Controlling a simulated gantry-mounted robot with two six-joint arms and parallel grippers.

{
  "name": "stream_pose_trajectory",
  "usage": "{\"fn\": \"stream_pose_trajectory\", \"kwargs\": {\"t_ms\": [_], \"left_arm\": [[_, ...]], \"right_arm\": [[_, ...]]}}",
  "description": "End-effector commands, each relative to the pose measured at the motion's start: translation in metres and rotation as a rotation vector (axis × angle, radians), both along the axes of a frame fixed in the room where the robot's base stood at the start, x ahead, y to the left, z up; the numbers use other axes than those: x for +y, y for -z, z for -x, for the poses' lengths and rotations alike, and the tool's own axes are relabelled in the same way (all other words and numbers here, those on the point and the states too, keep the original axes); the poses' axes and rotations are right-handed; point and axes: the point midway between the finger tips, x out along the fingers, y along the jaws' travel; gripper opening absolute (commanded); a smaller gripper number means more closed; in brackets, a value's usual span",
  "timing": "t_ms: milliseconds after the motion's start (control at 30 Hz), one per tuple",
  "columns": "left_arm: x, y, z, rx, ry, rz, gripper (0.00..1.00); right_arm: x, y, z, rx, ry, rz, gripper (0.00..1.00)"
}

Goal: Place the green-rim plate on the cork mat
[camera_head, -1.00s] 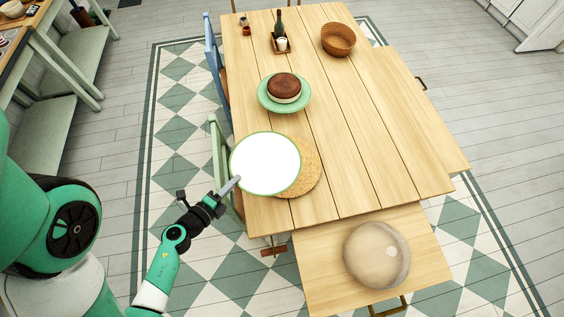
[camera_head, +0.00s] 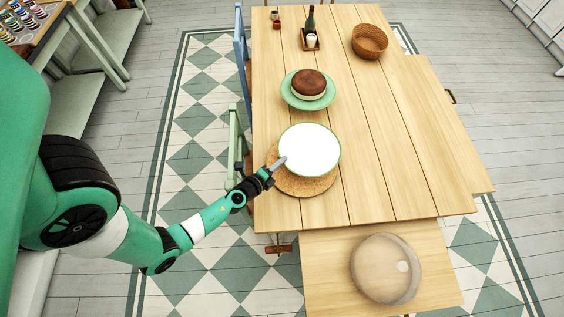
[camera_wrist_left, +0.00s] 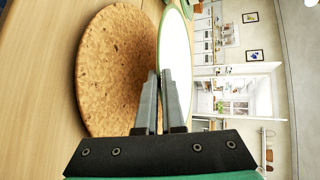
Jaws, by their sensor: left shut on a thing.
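The green-rim plate (camera_head: 309,149) is white with a thin green edge. My left gripper (camera_head: 277,165) is shut on its near-left rim in the head view. The plate covers the upper right part of the round cork mat (camera_head: 300,187), which lies on the wooden table. In the left wrist view, the gripper fingers (camera_wrist_left: 164,92) pinch the plate (camera_wrist_left: 176,65), and the plate stands apart from the cork mat (camera_wrist_left: 110,70), above its surface. My right gripper is not in view.
A cake on a green stand (camera_head: 308,90) is on the table beyond the plate. A woven basket (camera_head: 369,41) and a small tray with a bottle (camera_head: 310,36) stand farther back. A round translucent object (camera_head: 385,269) rests on the bench. The table's right side is clear.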

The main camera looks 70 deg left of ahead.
Motion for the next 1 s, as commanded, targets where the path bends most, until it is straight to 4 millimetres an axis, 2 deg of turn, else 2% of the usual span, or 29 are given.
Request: {"fn": "stream_pose_trajectory", "kwargs": {"t_ms": [100, 200, 267, 667, 700, 767, 1000], "left_arm": [[0.004, 0.013, -0.009, -0.003, 0.001, -0.002, 0.00], [0.003, 0.034, -0.008, -0.002, -0.001, -0.002, 0.00], [0.003, 0.039, -0.008, -0.002, -0.001, -0.002, 0.00], [0.003, 0.042, -0.007, -0.003, -0.001, -0.001, 0.00], [0.003, 0.042, -0.007, 0.000, 0.000, 0.000, 0.09], [0.003, 0.041, -0.007, 0.000, 0.000, 0.000, 0.18], [0.003, 0.040, -0.007, 0.001, 0.000, 0.001, 0.18]], "right_arm": [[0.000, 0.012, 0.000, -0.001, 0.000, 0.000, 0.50], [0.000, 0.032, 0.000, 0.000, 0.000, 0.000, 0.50], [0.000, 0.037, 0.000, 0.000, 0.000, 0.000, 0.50], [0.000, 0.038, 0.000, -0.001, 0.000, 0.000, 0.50], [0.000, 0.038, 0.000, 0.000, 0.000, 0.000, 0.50], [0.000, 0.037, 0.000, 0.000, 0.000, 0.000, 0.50], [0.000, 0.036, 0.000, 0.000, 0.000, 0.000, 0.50]]}}
